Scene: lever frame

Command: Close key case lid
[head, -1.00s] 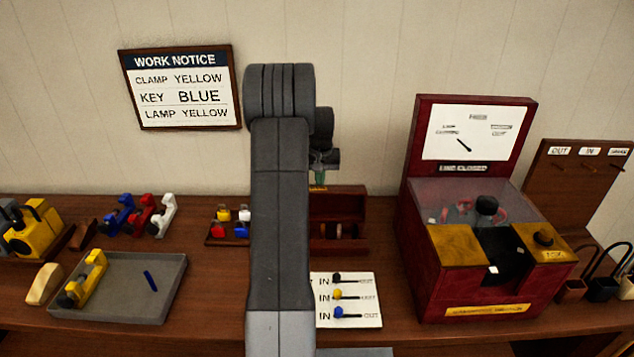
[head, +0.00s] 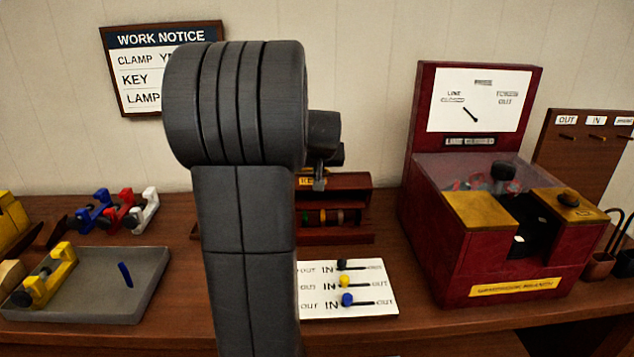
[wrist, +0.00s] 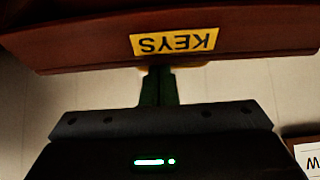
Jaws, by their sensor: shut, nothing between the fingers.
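The brown wooden key case (head: 358,238) stands at the back of the bench in the head view, partly hidden behind my arm. Its lid (head: 350,183) is raised, and several coloured items show in the gap below it. My gripper (head: 319,184) is shut and empty at the lid's upper part, close to a yellow label. In the wrist view the lid (wrist: 85,48) spans the top with its KEYS label upside down. The shut green fingers (wrist: 157,88) reach its edge; I cannot tell whether they touch it.
A white IN/OUT board (head: 372,302) lies in front of the case. A red machine box (head: 470,250) stands to the right. A grey tray (head: 95,305) with a yellow clamp (head: 45,280) is at left. Coloured clamps (head: 125,212) stand behind it.

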